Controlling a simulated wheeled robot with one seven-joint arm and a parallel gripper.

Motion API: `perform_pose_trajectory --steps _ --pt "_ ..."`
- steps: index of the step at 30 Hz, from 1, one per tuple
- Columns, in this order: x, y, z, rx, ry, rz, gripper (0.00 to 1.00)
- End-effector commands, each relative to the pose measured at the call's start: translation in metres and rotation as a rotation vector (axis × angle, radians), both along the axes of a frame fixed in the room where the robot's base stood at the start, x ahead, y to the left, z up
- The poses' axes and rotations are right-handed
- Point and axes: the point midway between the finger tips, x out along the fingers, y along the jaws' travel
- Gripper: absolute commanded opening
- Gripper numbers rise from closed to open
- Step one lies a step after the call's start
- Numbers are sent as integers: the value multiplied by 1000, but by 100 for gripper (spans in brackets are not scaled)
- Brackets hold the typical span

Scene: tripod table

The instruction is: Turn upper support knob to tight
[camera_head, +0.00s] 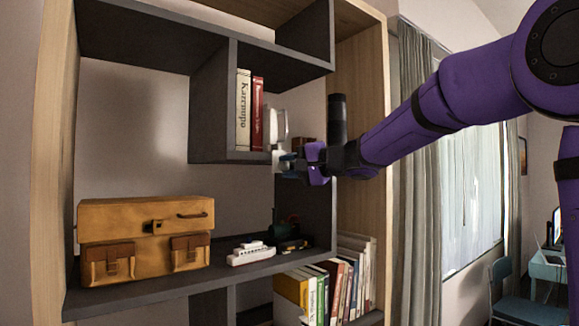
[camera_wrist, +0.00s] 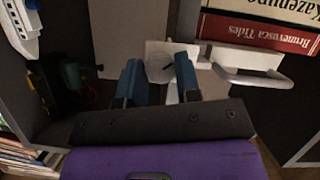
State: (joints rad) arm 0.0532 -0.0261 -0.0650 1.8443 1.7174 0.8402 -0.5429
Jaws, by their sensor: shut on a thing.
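The upper support knob (camera_wrist: 160,67) is a small round pale grey piece on a white mount (camera_wrist: 198,62), seen in the wrist view. My gripper (camera_wrist: 158,72) has one blue finger on each side of the knob and is shut on it. In the head view my gripper (camera_head: 287,161) reaches in from the right, at the right end of the shelf's middle level. The fingers and wrist hide the knob there; part of a white fitting (camera_head: 278,128) shows just above them. I cannot tell how far the knob is turned.
Books (camera_head: 243,110) stand in the dark cubby beside my gripper, close to a pale bar handle (camera_wrist: 255,82). Dark shelf panels (camera_head: 232,158) are close around my gripper.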

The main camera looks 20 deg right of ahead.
Motion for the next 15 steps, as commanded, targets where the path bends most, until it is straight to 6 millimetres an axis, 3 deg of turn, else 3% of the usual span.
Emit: perform_pose_trajectory --steps 15 --pt "0 0 -3 449 146 0 8"
